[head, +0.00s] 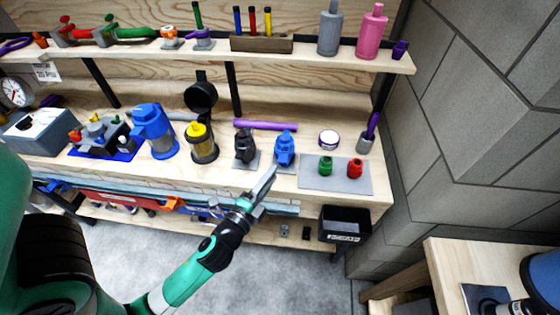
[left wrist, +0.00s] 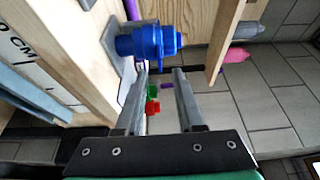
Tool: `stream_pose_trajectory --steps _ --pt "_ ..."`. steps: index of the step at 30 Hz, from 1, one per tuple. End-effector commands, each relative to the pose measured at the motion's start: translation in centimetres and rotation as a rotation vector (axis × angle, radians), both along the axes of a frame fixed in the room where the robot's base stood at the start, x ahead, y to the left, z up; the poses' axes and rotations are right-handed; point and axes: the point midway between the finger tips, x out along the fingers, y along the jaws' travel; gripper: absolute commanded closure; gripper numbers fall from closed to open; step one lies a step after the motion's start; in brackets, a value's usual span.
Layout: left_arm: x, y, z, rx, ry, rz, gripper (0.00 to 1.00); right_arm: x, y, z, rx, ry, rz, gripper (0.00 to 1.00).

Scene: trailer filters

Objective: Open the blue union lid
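The blue union (head: 285,148) stands on a small grey plate on the workbench, right of a similar black one. In the left wrist view the blue union (left wrist: 148,42) appears large, just beyond and left of the fingertips, with its stepped end pointing right. My left gripper (head: 272,186) is in front of the bench edge, below the blue union in the head view. In the left wrist view its two fingers (left wrist: 162,74) are apart with nothing between them, and they do not appear to touch the union. My right gripper is in neither view.
A black union (head: 245,146) and a yellow-topped filter (head: 202,142) stand to the left. A grey mat (head: 338,183) with green and red fittings lies to the right. A purple bar (head: 265,125) lies behind. An upper shelf (head: 290,57) overhangs the bench, and a black bin (head: 345,222) is below right.

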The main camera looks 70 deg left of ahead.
Motion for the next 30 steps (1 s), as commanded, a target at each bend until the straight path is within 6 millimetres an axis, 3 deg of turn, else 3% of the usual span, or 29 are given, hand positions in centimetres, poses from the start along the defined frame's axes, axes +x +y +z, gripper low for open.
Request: stream_pose_trajectory --steps 7,18,24,30 --pt "3.6 2.9 0.1 0.0 -0.001 0.0 0.62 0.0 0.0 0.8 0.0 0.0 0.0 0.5" --pt "4.4 3.5 0.0 -0.001 0.001 -0.001 0.62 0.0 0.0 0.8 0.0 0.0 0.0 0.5" --pt "4.4 3.4 0.0 -0.001 0.001 -0.001 0.98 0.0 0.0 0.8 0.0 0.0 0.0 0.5" --pt "4.4 3.4 0.0 -0.001 0.001 -0.001 1.0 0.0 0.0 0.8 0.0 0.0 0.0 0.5"
